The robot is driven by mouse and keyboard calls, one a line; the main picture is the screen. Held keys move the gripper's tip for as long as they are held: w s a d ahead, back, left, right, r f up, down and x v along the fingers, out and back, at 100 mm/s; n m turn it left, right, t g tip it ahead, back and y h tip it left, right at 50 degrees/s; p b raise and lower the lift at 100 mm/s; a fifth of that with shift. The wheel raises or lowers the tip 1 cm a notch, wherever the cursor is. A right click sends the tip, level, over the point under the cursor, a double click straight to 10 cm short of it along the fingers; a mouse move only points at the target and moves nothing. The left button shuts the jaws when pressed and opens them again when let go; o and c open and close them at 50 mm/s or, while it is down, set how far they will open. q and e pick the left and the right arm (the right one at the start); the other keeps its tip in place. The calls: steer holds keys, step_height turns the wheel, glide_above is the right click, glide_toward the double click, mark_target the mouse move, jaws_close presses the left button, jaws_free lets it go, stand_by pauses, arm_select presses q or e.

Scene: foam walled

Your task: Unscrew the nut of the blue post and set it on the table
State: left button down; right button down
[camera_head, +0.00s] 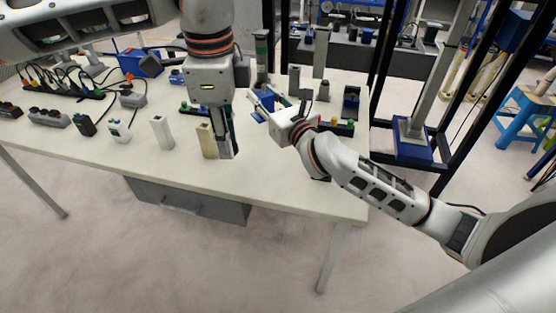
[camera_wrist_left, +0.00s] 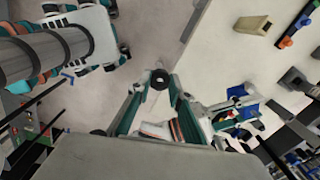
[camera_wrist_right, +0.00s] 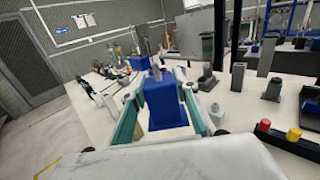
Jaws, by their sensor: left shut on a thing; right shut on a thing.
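My left gripper (camera_head: 229,152) points down over the front of the table. In the left wrist view, a dark ring-shaped nut (camera_wrist_left: 160,79) sits between its closed fingertips. The nut is apart from the blue post and cannot be made out in the head view. My right gripper (camera_head: 262,103) is shut on the blue post (camera_wrist_right: 163,102), which stands between its fingers in the right wrist view. A grey stud (camera_wrist_right: 156,74) shows at the top of the post. The fingers partly hide the post in the head view.
A cream block (camera_head: 207,141) stands beside my left gripper, with a white block (camera_head: 161,132) further left. Red and yellow buttons (camera_wrist_right: 293,134) and grey posts (camera_wrist_right: 273,88) stand near my right gripper. The table's front strip (camera_head: 270,185) is bare.

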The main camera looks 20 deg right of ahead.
step_height(320, 180, down, 19)
steer(key=b, duration=0.5)
steer(key=shift+w+f+b, duration=0.1)
steer(key=shift+f+b, duration=0.3)
steer(key=shift+f, duration=0.1)
steer(key=shift+r, duration=0.15)
steer(key=c, duration=1.9)
jaws_free()
steer(key=shift+f, duration=0.25)
steer(key=o, duration=0.3)
steer(key=shift+o, duration=0.2)
steer(key=shift+r, duration=0.1)
